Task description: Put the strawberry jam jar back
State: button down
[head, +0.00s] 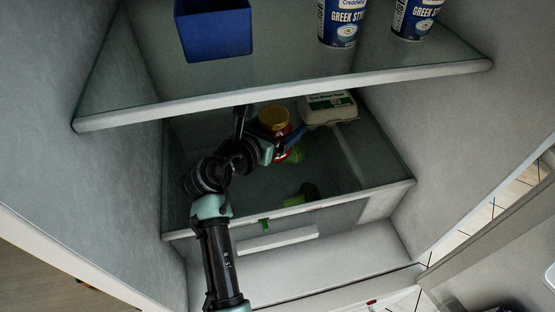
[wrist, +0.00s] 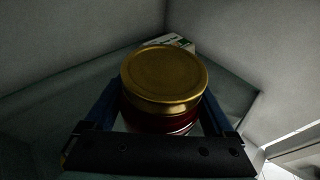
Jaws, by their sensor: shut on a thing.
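The strawberry jam jar (head: 274,117) has a gold lid and a dark red body. In the head view it is upright over the lower glass shelf (head: 235,205) inside the fridge. It also shows large in the middle of the wrist view (wrist: 165,80), lid up. My gripper (head: 281,145) is shut on the jar, with a blue finger on each side of its body, as the wrist view shows (wrist: 160,115). I cannot tell whether the jar's base touches the shelf.
An egg carton (head: 328,108) stands just right of the jar at the back. Green items (head: 302,194) show through the lower glass. The upper shelf (head: 290,97) is close above my arm and holds a blue bin (head: 214,35) and two yogurt tubs (head: 341,22). Free room lies at the lower shelf's right.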

notch_tip(320, 180, down, 8)
jog(key=shift+r+b, duration=0.1)
jog(key=shift+b, duration=0.5)
grip_release()
jog(key=shift+s+f, duration=0.1)
jog(key=shift+f, duration=0.1)
jog(key=shift+r, duration=0.2)
jog(key=p+v, duration=0.1)
jog(key=v, duration=1.1)
